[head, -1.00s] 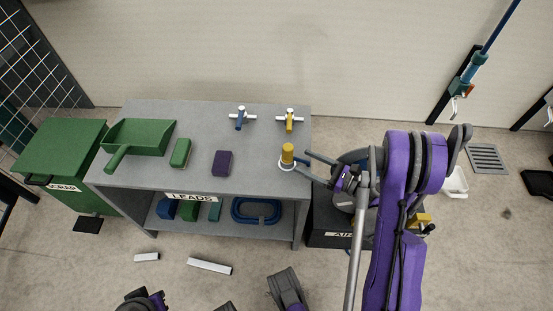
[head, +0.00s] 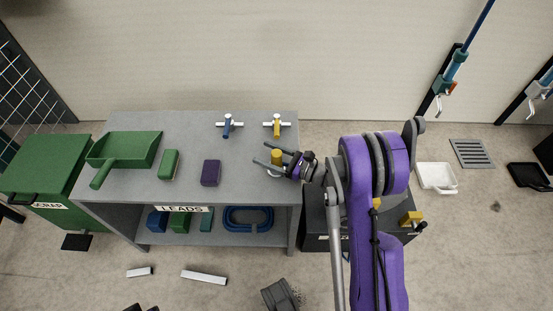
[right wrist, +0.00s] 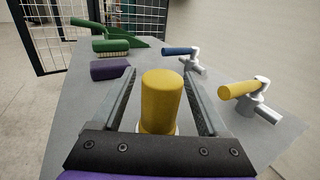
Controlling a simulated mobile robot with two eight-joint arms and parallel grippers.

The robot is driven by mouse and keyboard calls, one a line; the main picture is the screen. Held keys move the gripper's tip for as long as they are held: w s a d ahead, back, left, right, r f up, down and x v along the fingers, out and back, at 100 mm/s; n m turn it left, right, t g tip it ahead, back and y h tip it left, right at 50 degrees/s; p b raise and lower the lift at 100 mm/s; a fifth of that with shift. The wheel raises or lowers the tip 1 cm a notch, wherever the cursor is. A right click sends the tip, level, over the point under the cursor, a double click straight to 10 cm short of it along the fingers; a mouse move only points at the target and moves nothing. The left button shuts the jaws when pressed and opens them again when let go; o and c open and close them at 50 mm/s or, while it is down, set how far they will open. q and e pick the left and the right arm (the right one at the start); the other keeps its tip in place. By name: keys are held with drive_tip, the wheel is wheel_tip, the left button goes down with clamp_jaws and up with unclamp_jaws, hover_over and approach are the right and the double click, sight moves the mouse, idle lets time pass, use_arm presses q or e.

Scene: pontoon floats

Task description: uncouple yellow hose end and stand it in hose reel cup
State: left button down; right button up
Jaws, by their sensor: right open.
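An upright yellow cylinder (head: 277,157), which I take for the yellow hose end, stands in a white ring at the right end of the grey bench (head: 240,185). My right gripper (head: 261,153) is open, with one finger on each side of it. In the right wrist view the yellow cylinder (right wrist: 161,100) stands between the open fingers (right wrist: 160,72), with a gap visible on both sides. I cannot make out a hose reel cup for certain. My left gripper is not clearly in view.
Behind are white fittings with a yellow handle (head: 277,124) and a blue handle (head: 227,125). A purple block (head: 211,172), green brush (head: 169,164) and green dustpan (head: 125,150) lie left. A dark box (head: 318,225) stands right of the bench.

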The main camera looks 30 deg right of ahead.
drive_tip(key=shift+c, duration=0.2)
clamp_jaws()
wheel_tip(320, 180, up, 16)
drive_tip(key=p, duration=0.7)
idle(1.0)
drive_tip(key=shift+a+f, duration=0.1)
